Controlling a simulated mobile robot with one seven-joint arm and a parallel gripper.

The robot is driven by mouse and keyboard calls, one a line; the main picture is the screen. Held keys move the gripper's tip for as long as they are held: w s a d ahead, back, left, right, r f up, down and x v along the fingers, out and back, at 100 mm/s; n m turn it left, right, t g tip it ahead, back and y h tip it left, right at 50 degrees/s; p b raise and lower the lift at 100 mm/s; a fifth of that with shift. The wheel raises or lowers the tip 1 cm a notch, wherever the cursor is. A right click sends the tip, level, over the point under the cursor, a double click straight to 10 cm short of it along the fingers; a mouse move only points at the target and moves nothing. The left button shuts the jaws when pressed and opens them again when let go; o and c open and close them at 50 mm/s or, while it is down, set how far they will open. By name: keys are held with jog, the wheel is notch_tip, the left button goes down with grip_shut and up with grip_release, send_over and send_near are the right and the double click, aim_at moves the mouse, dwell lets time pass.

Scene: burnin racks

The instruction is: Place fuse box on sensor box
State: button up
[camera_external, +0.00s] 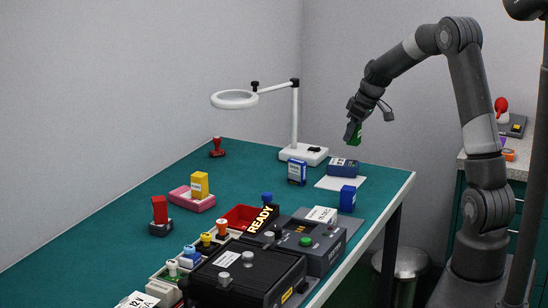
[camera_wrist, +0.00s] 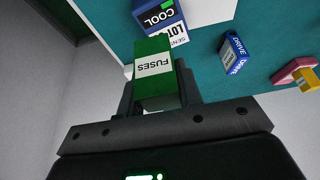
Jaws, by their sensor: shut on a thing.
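The fuse box (camera_wrist: 153,70) is green with a white FUSES label. My gripper (camera_wrist: 158,100) is shut on it, and it sticks out past the fingers in the wrist view. In the external view my gripper (camera_external: 355,120) holds the green fuse box (camera_external: 354,133) in the air, above the sensor box and apart from it. The sensor box (camera_external: 343,166) is dark blue and lies on a white sheet on the table. In the wrist view the sensor box (camera_wrist: 166,28), with partly hidden LOT and SEN lettering, is just beyond the fuse box.
A blue DRIVE box (camera_external: 297,172) stands left of the sensor box. A blue block (camera_external: 347,198) stands in front of it. The magnifier lamp (camera_external: 295,120) rises behind at left. Black devices (camera_external: 250,270) and stamps crowd the near table (camera_external: 110,225).

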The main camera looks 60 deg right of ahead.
jog(key=shift+w+a+f, duration=0.35)
jog(key=shift+w+f, duration=0.1)
jog(key=shift+w, duration=0.2)
jog(key=shift+w+a+f, duration=0.35)
jog(key=shift+w+f, duration=0.05)
jog(key=shift+w, duration=0.2)
jog(key=shift+f, duration=2)
jog(key=shift+f, duration=0.1)
jog(key=o, duration=1)
jog(key=shift+c, duration=0.2)
